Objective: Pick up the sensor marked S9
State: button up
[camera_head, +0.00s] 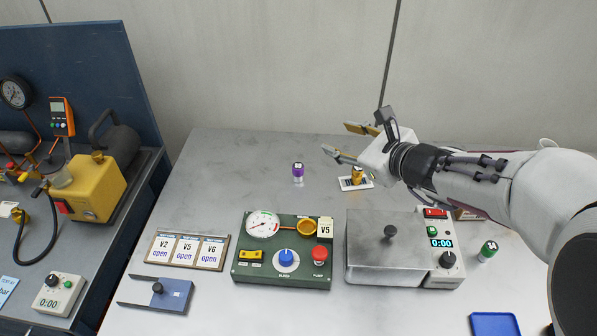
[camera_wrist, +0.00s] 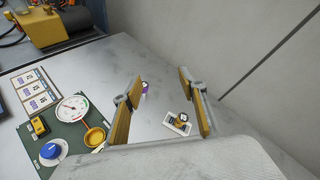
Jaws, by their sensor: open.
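Three small capped cylinders that look like sensors stand on the grey table; their marks are too small to read, so I cannot tell which is S9. A purple one (camera_head: 298,173) stands alone at the back. A brass one (camera_head: 357,175) stands on a white card (camera_head: 346,184) to its right. A green one (camera_head: 488,251) stands at the right. My gripper (camera_head: 343,140) is open and empty, raised above the back of the table. In the wrist view, the purple cylinder (camera_wrist: 145,88) is partly hidden by the left finger, and the brass one (camera_wrist: 181,120) shows between the fingers.
A green panel (camera_head: 283,275) with gauge, blue knob and red button stands at the front. A lidded metal box (camera_head: 385,262) is beside it. Cards V2, V5 and V6 stand in a rack (camera_head: 187,250) at left. A blue tray (camera_head: 495,325) lies front right. The back left table is clear.

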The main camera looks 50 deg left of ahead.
aim_at(301, 170)
jog(key=s+a+f+m, duration=0.1)
jog(key=a+f+m, duration=0.4)
jog(key=a+f, duration=0.4)
jog(key=shift+s+a+f+t, duration=0.3)
jog(key=shift+s+a+f, duration=0.05)
jog(key=shift+s+f, duration=0.05)
jog(key=shift+f, duration=0.15)
jog(key=shift+f, duration=1.6)
jog(key=shift+f, duration=1.75)
jog(key=shift+x, duration=1.5)
jog(key=shift+c, duration=0.4)
grip_shut()
